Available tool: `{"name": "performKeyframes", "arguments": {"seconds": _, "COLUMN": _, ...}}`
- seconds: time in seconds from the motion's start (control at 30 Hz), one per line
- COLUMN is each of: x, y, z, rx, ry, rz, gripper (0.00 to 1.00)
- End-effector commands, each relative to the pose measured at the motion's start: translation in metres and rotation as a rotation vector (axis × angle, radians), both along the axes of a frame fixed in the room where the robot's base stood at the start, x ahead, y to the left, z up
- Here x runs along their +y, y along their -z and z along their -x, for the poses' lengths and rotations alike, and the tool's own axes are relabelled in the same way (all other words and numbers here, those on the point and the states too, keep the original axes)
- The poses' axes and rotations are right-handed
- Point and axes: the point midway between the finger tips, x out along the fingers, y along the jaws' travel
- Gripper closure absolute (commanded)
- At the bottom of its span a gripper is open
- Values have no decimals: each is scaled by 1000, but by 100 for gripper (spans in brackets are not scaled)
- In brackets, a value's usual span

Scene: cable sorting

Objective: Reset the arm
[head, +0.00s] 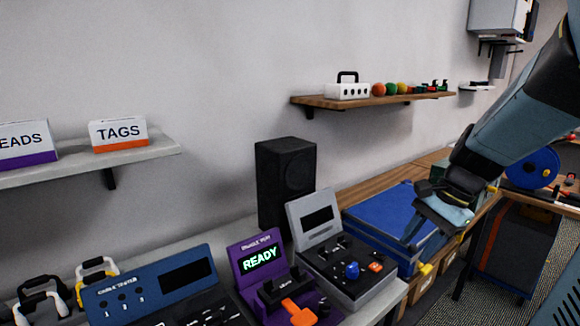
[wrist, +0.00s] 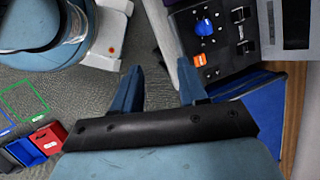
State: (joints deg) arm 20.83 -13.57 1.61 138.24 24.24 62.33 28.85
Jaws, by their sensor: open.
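My gripper (head: 432,232) hangs at the right of the head view, at the end of my blue arm, beside a blue box. In the wrist view my gripper's two blue fingers (wrist: 158,88) are spread apart. Nothing is between them but the grey floor and a pale bench edge behind. The gripper holds nothing that I can see.
A grey device (head: 345,255) with a blue knob, a purple device (head: 258,262) reading READY, and a blue device (head: 150,290) stand on the bench. A blue box (head: 385,222) sits close to my gripper. A black speaker (head: 285,185) stands behind. Wall shelves hold boxes.

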Motion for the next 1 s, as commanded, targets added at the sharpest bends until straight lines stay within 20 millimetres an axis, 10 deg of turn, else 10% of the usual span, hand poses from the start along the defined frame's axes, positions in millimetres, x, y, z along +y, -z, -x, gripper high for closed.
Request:
{"name": "performKeyframes", "arguments": {"seconds": 0.6, "x": 26, "y": -75, "z": 62, "rx": -503, "ry": -793, "rz": 504, "gripper": 57}}
{"name": "performKeyframes", "arguments": {"seconds": 1.0, "x": 27, "y": -90, "z": 74, "rx": -596, "ry": -949, "rz": 616, "gripper": 57}}
